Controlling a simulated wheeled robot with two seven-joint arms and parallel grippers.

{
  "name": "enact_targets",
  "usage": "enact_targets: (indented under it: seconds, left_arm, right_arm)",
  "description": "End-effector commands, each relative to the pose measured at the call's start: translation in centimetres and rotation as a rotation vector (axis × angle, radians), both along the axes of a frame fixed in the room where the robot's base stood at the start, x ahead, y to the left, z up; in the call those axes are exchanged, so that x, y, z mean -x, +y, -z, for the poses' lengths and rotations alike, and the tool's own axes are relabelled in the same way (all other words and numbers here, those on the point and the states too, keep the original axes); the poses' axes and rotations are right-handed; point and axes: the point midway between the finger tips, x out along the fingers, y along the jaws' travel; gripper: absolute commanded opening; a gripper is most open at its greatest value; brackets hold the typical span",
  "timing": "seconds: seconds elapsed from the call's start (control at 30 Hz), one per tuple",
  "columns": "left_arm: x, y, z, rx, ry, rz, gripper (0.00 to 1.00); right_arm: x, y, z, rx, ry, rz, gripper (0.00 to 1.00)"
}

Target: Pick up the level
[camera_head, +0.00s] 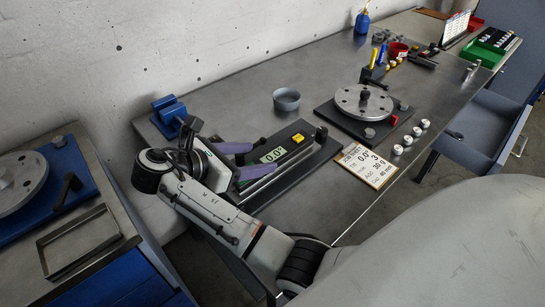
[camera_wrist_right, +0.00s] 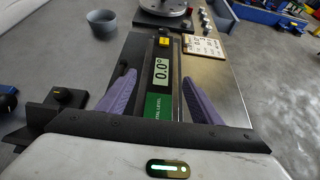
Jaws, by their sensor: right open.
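The level (camera_head: 273,153) is a long dark bar with a 0.0° display, a green label and a yellow part. It lies along a dark base with rails (camera_head: 306,160) on the steel table. In the right wrist view the level (camera_wrist_right: 161,78) runs up the middle. My right gripper (camera_head: 247,160) is open, its two purple fingers above the level's near end. In the right wrist view the gripper (camera_wrist_right: 160,80) has one finger on each side of the level, with gaps; I cannot tell their exact height. My left gripper is not in view.
A grey cup (camera_head: 286,99) stands behind the level. A rotor disc (camera_head: 363,102) on a black plate is to the right, with a card (camera_head: 368,166) and several white weights (camera_head: 407,140) in front. A blue vise (camera_head: 169,109) is at the table's left end.

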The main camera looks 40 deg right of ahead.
Motion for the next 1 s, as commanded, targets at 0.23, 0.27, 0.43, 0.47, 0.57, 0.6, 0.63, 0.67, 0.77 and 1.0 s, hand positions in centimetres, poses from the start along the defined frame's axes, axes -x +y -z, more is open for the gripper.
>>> enact_targets:
  seconds: [0.23,0.27,0.43,0.47,0.57,0.6,0.63,0.67,0.77,1.0]
  left_arm:
    - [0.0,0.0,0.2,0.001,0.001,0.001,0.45]
    - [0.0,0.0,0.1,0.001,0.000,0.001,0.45]
    - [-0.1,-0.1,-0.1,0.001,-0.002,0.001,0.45]
    - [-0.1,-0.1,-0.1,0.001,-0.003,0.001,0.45]
    - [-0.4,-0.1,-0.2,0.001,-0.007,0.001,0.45]
    - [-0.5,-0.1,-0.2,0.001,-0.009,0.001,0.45]
    - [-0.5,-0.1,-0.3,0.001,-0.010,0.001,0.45]
    - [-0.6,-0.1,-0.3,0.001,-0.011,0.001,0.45]
    - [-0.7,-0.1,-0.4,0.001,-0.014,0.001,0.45]
    - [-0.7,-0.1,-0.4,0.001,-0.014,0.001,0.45]
  right_arm:
    - [0.3,-2.8,1.9,0.005,0.001,0.001,0.59]
    - [0.3,-3.1,2.1,0.003,0.002,0.001,0.59]
    - [0.1,-4.4,2.8,0.001,0.000,-0.001,0.59]
    - [0.1,-4.5,2.9,0.000,0.000,-0.001,0.59]
    - [0.0,-4.5,2.9,0.000,0.000,-0.001,0.59]
    - [0.0,-4.5,2.9,0.000,0.000,-0.001,0.59]
    - [0.0,-4.5,2.9,0.000,0.000,-0.001,0.59]
    - [0.0,-4.5,2.9,0.000,0.000,-0.001,0.59]
    - [0.1,-4.5,2.9,0.000,0.000,-0.001,0.44]
    - [0.0,-4.4,2.9,0.000,0.000,-0.001,0.04]
